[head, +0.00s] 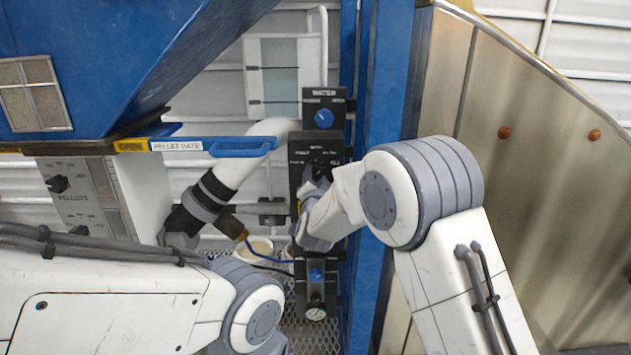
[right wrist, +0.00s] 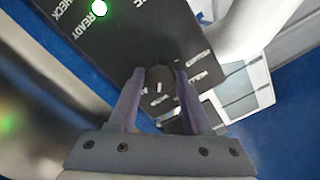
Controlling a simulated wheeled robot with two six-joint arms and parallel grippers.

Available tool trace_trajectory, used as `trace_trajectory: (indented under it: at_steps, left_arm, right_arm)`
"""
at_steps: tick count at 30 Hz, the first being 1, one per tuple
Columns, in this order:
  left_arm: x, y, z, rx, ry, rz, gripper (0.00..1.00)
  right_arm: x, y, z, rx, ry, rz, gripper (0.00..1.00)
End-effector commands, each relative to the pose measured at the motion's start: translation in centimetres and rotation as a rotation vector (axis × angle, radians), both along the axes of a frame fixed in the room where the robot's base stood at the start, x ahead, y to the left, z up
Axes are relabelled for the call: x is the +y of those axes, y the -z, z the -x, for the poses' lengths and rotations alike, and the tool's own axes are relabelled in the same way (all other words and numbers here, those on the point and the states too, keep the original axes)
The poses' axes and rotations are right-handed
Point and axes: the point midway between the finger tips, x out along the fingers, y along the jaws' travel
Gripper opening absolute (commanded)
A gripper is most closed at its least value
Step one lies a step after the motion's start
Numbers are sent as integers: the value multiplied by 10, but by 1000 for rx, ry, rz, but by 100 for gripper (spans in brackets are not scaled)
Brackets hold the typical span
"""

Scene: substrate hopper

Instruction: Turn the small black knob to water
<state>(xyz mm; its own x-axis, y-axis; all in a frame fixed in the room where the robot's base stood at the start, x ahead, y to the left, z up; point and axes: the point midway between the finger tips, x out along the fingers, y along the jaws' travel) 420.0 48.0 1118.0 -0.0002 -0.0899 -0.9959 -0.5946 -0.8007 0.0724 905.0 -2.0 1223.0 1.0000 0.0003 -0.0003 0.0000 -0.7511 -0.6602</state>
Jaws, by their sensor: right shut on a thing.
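The small black knob (right wrist: 160,84) sits on a black control panel (right wrist: 135,35) that carries white lettering, including READY and CHECK, and a lit green lamp. My right gripper (right wrist: 158,76) is shut on the knob, one finger on each side of it. In the head view the right gripper (head: 316,182) is against the lower front of the black panel (head: 303,146) and hides the knob there. The labels around the knob are too blurred to read, and I cannot tell which one it points to. My left gripper is out of view; only the left arm shows.
A black box labelled WATER with a blue knob (head: 323,118) is above the panel. A blue-handled valve and gauge (head: 316,313) are below. A blue pellet gate handle (head: 240,146) is to the left, and a blue post (head: 385,95) stands close on the right.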

Motion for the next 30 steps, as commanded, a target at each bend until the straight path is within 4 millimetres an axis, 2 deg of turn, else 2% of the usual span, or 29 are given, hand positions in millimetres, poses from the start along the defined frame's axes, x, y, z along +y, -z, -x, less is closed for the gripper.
trace_trajectory:
  at_steps: [7,8,9,10,19,22,26,30]
  left_arm:
    - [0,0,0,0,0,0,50]
    - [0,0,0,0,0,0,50]
    - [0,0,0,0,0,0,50]
    - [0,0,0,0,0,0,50]
    - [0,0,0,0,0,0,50]
    - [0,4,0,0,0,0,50]
    - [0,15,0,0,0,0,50]
    - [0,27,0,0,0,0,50]
  right_arm:
    - [-1,-1,0,0,1,0,0]
    - [-1,-1,0,0,1,0,60]
    - [-1,-1,0,0,1,0,76]
    - [-1,-1,0,0,1,0,79]
    - [0,0,1,0,0,1,79]
    - [0,1,7,-1,-1,1,79]
    - [1,3,28,-1,-3,1,79]
    - [1,3,57,-3,-3,0,79]
